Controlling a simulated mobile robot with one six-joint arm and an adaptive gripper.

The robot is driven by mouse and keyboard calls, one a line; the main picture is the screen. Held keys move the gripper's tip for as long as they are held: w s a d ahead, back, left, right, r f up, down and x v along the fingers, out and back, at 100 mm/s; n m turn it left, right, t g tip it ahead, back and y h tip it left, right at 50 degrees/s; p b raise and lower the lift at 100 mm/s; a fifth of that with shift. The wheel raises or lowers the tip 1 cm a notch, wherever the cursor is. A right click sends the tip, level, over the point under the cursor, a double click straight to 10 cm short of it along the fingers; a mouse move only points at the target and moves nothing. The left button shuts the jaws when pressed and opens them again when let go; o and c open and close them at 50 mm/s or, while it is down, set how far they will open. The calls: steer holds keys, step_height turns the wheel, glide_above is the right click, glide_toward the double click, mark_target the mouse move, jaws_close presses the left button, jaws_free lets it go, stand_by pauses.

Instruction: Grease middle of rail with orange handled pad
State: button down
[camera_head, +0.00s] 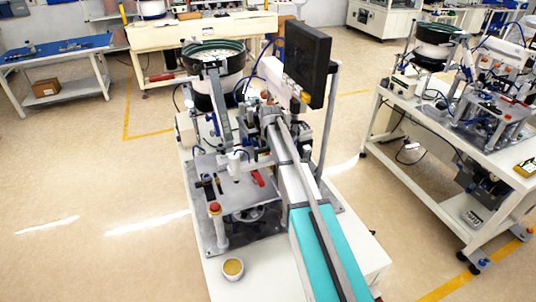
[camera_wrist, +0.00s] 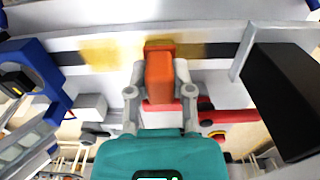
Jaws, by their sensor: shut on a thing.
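In the wrist view my gripper (camera_wrist: 160,92) is shut on the orange handle of the pad (camera_wrist: 160,75). The handle stands between the two grey fingers, in front of the teal gripper body. The far end of the pad overlaps the middle of the pale rail (camera_wrist: 125,50), which runs across the view. Yellow grease shows on the rail to the left and right of the pad. Dark stretches of rail lie farther out on both sides. The pad's face is hidden, and I cannot tell whether it touches the rail. I cannot pick out the gripper in the head view.
A white cup with yellow contents (camera_head: 233,268) stands at the worktable's front left. A bowl feeder (camera_head: 214,60) and dark monitor (camera_head: 300,62) rise behind the machine. In the wrist view a black block (camera_wrist: 288,100) is close on the right and a blue part (camera_wrist: 35,80) on the left.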

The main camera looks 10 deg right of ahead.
steer(key=shift+s+d, duration=0.15)
steer(key=shift+s, duration=0.6)
steer(key=shift+s, duration=0.1)
steer(key=shift+s+d+f, duration=0.1)
steer(key=shift+s+d, duration=0.1)
steer(key=shift+s, duration=0.7)
steer(key=shift+s+d, duration=0.15)
steer(key=shift+s, duration=0.7)
steer(key=shift+w+r+p, duration=0.1)
steer(key=shift+r+p, duration=2.9)
steer(key=shift+r+p, duration=1.5)
steer(key=shift+r, duration=0.05)
